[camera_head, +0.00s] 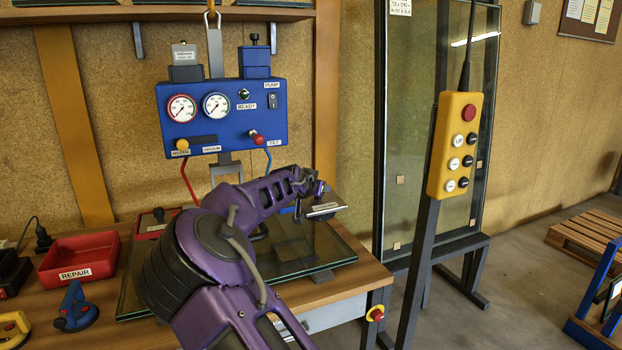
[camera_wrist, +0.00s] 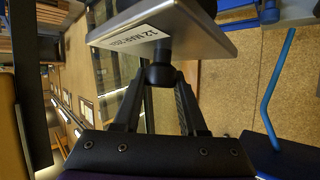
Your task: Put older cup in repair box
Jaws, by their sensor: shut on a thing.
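My gripper (camera_wrist: 160,78) is shut on the black neck of a cup (camera_wrist: 165,32) with a flat grey plate and a white label reading "12 MAR" and a partly unreadable year. In the head view the held cup (camera_head: 325,210) is at the end of my arm, over the glass on the bench, right of the blue panel; my fingers are mostly hidden there. The red repair box (camera_head: 78,274), marked REPAIR, stands at the bench's left and looks empty.
The blue panel (camera_head: 222,118) with gauges and hoses rises behind my arm. A glass pane (camera_head: 290,255) lies on the bench. A yellow pendant (camera_head: 455,145) stands right.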

